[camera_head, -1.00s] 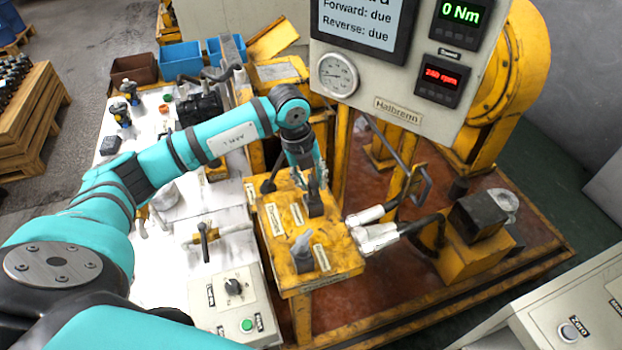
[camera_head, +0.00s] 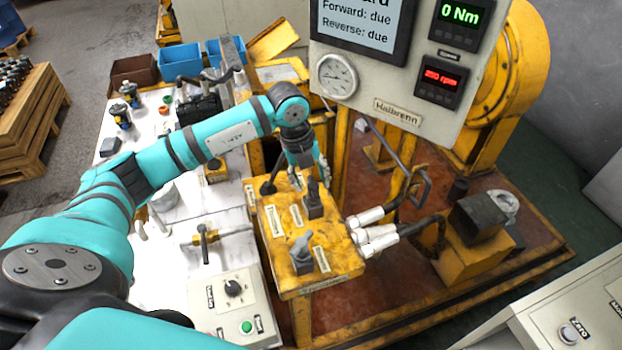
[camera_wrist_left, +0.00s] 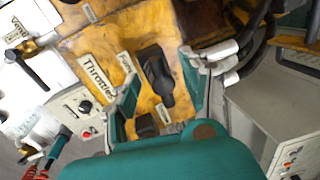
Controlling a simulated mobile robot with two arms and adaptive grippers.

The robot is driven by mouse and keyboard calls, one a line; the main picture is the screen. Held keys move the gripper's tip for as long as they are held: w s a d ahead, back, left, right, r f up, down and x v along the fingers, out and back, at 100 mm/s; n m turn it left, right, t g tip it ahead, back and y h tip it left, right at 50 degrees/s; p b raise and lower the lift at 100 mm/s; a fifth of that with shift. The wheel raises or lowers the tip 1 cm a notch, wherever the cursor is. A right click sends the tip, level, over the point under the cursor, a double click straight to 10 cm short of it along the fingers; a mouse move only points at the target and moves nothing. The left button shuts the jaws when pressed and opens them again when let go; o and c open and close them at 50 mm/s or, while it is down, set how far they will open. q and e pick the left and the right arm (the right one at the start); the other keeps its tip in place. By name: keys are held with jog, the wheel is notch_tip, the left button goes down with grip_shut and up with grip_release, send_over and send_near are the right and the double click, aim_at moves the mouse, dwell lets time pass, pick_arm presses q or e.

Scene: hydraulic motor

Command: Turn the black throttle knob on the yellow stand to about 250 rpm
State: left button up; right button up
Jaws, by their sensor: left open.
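The yellow stand (camera_head: 338,282) carries black knobs and white labels. A black knob with a raised lever-like grip (camera_head: 314,207) sits below my left gripper (camera_head: 308,178) in the head view. In the left wrist view this knob (camera_wrist_left: 158,76) lies between the spread fingers of the open left gripper (camera_wrist_left: 163,92), with gaps on both sides. A label reading "Throttle" (camera_wrist_left: 97,76) lies to its left. My right gripper is out of view.
The panel (camera_head: 400,112) with gauge and displays stands behind the stand. White-capped hoses (camera_head: 372,236) lie close to its right. On the left are a white bench (camera_head: 172,268) and a control box (camera_head: 232,312) with a green button.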

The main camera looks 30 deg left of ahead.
pick_arm(q)
notch_tip(320, 180, up, 11)
jog(key=s+a, duration=0.1)
jog(key=shift+s+a, duration=0.25)
jog(key=shift+a, duration=0.05)
dwell(0.4)
